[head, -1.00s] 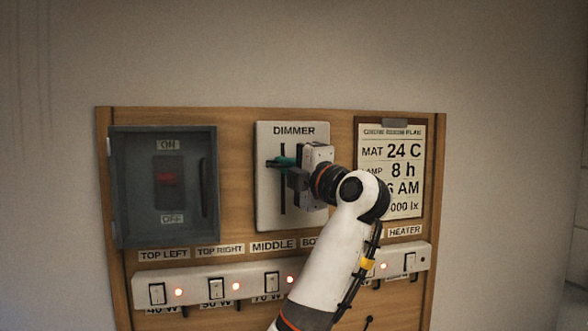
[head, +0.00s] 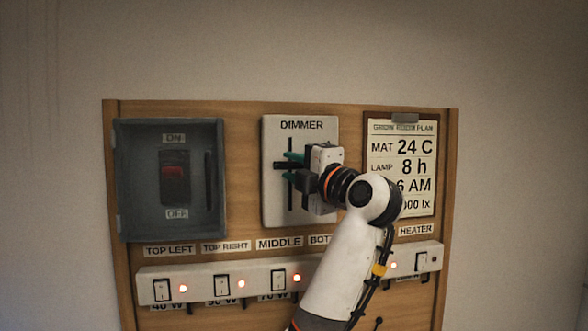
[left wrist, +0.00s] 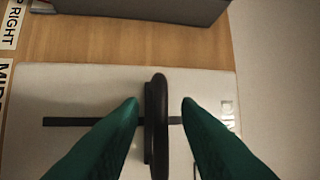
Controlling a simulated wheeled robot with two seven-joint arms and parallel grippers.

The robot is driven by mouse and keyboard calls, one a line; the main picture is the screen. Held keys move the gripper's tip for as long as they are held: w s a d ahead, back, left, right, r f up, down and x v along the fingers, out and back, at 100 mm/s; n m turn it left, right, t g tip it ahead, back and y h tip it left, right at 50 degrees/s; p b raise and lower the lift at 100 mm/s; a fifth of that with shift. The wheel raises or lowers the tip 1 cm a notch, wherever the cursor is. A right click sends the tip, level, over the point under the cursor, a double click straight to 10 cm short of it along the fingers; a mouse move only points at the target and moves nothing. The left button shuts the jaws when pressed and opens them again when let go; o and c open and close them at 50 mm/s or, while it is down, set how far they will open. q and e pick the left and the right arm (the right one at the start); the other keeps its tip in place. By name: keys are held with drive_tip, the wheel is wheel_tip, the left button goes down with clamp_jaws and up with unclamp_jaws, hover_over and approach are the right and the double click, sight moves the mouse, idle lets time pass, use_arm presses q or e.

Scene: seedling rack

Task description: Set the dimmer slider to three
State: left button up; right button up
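The dimmer (head: 272,205) is a pale upright plate with a dark vertical slot, on the wooden board. Its slider knob (head: 280,165) is black and sits near the middle of the slot. My left gripper (head: 292,167) is at the knob, one green finger above it and one below. In the left wrist view the knob (left wrist: 158,130) stands between the green fingertips (left wrist: 160,103), with a small gap on each side. The gripper is open and does not hold the knob. Any scale marks are hidden or too small to read. My right gripper is not in view.
A grey switch box (head: 125,190) with a red switch is left of the dimmer. A plan card (head: 400,150) hangs to the right, partly behind my arm. Below runs a white power strip (head: 205,285) with switches and red lights.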

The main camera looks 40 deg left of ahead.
use_arm(q)
drive_tip(key=b+v, duration=0.5)
drive_tip(key=v, duration=0.6)
drive_tip(key=shift+d, duration=0.35)
